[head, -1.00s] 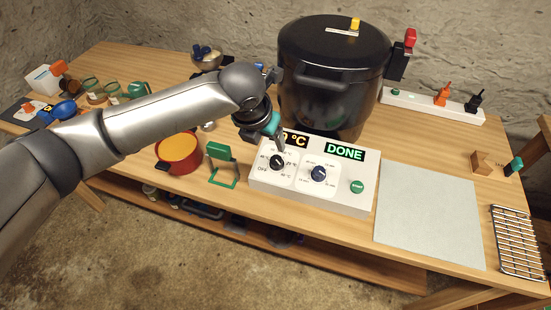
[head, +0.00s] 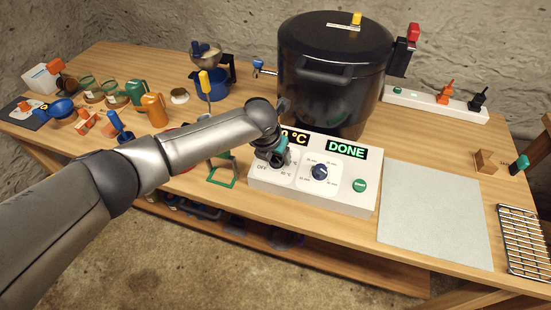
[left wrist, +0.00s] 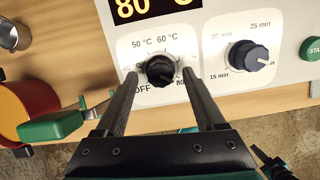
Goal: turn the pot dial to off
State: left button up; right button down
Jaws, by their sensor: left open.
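The control box (head: 330,205) stands in front of the big dark pot (head: 335,75). Its black temperature dial (left wrist: 160,70) is at the lower left of the panel, with OFF printed at its lower left. The display above it (left wrist: 150,8) reads 80. My left gripper (left wrist: 160,77) is open, with one finger on each side of this dial. Whether the fingers touch it I cannot tell. In the head view my left gripper (head: 274,158) hides the dial. A dark piece with teal at the lower right of the left wrist view may be my right gripper (left wrist: 272,163).
The timer dial (head: 320,171) and green START button (head: 359,186) are right of the temperature dial. A grey mat (head: 435,215) lies clear on the right.

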pick_arm(q)
jog(key=shift+w+d+f, duration=0.1)
jog(key=shift+w+f, duration=0.15)
jog(key=shift+f, duration=0.45)
jog(key=shift+c, duration=0.4)
grip_shut()
